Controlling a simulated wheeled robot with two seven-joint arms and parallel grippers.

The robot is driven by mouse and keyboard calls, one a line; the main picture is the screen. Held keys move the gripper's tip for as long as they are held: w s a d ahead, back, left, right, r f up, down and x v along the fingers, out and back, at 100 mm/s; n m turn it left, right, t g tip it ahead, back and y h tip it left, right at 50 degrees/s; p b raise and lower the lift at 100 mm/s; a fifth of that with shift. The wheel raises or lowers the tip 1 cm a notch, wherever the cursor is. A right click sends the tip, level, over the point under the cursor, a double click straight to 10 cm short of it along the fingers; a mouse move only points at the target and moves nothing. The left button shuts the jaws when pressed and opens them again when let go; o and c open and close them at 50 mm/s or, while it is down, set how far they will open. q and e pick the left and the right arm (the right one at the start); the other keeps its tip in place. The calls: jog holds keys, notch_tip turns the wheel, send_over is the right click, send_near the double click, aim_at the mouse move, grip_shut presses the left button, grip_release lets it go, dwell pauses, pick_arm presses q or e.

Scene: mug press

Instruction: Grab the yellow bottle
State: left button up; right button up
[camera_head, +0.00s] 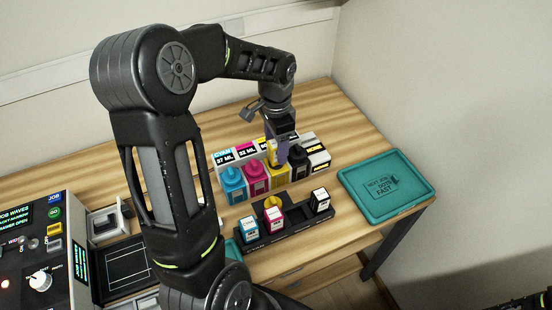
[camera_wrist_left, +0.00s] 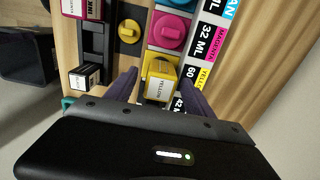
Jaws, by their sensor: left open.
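The yellow bottle (camera_head: 276,174) stands in the row of ink bottles, between the magenta and black ones. In the left wrist view the yellow bottle (camera_wrist_left: 157,64) is partly covered by a small cartridge labelled YELLOW (camera_wrist_left: 160,88). That yellow cartridge (camera_head: 271,150) is at the bottle's top; I cannot tell whether it rests on it. My left gripper (camera_head: 280,155) points down just above the bottle. In the left wrist view its open fingers (camera_wrist_left: 160,92) are on either side of the cartridge.
The magenta bottle (camera_head: 256,178), cyan bottle (camera_head: 233,185) and black bottle (camera_head: 298,162) stand close by. White labelled boxes (camera_head: 315,150) line up behind. A black rack (camera_head: 295,226) with several cartridges lies in front. A teal tray (camera_head: 410,204) is at the right. A control panel (camera_head: 35,250) stands at the left.

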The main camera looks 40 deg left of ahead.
pick_arm(q)
jog(key=shift+f, duration=0.8)
jog(key=shift+r, duration=0.1)
jog(key=shift+c, duration=0.2)
grip_shut()
